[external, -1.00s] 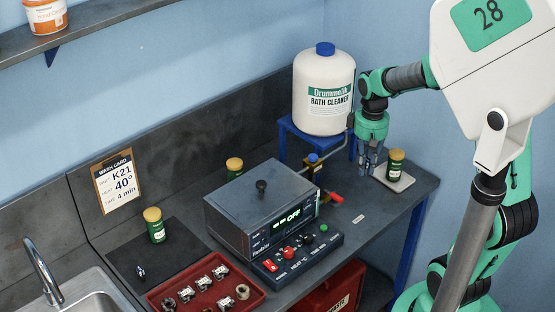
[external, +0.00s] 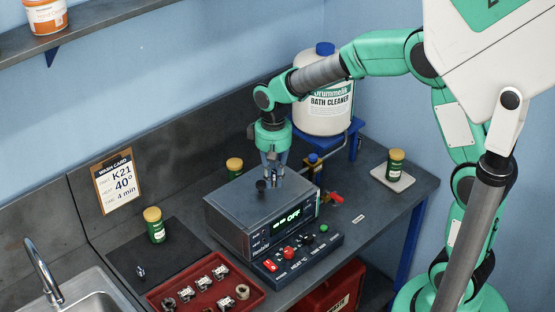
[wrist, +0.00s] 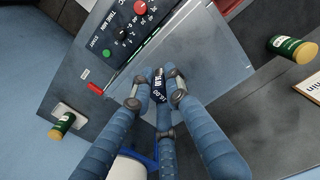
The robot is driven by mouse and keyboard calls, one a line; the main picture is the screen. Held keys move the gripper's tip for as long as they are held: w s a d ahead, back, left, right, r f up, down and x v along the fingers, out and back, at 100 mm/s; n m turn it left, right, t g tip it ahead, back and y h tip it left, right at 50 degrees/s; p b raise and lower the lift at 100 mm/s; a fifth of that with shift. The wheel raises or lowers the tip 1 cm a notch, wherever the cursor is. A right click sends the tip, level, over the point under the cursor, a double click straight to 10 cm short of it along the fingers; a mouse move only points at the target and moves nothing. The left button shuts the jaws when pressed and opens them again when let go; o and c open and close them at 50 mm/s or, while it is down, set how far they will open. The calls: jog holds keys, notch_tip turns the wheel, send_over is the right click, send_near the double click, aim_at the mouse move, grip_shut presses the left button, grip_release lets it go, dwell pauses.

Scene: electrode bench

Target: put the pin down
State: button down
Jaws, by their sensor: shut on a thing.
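My gripper (external: 273,175) is above the top of the grey bath unit (external: 245,200), near its black knob (external: 261,186). In the wrist view, my blue fingers (wrist: 158,88) are closed around a small dark pin (wrist: 157,84) with white marks. The pin is clear of the unit's top and partly hidden by the fingers. A second small dark piece (external: 140,271) with a white mark stands on the black mat (external: 186,246) at the left; I cannot tell whether it is the same kind of pin.
The white bath cleaner bottle (external: 322,115) stands on a blue stand behind. A green jar (external: 395,163) sits on a pale coaster (external: 405,182) at the right. Another jar (external: 154,225) stands on the mat. A red tray (external: 160,297) holds several metal parts. The sink (external: 85,296) is left.

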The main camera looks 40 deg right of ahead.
jog(key=w+a+f+p, duration=0.1)
jog(key=a+p, duration=0.2)
jog(key=a, duration=2.1)
jog(key=f, duration=1.8)
jog(key=shift+a+f, duration=0.2)
jog(key=shift+a, duration=0.05)
jog(key=shift+w, duration=0.15)
jog(key=w+a, duration=0.2)
jog(key=w, duration=0.2)
jog(key=w+a+f, duration=0.1)
jog(key=w+a, duration=0.1)
jog(key=w, duration=0.3)
jog(key=w+a, duration=0.2)
jog(key=w, duration=0.2)
jog(key=shift+w+a+f, duration=0.2)
jog(key=shift+w, duration=0.1)
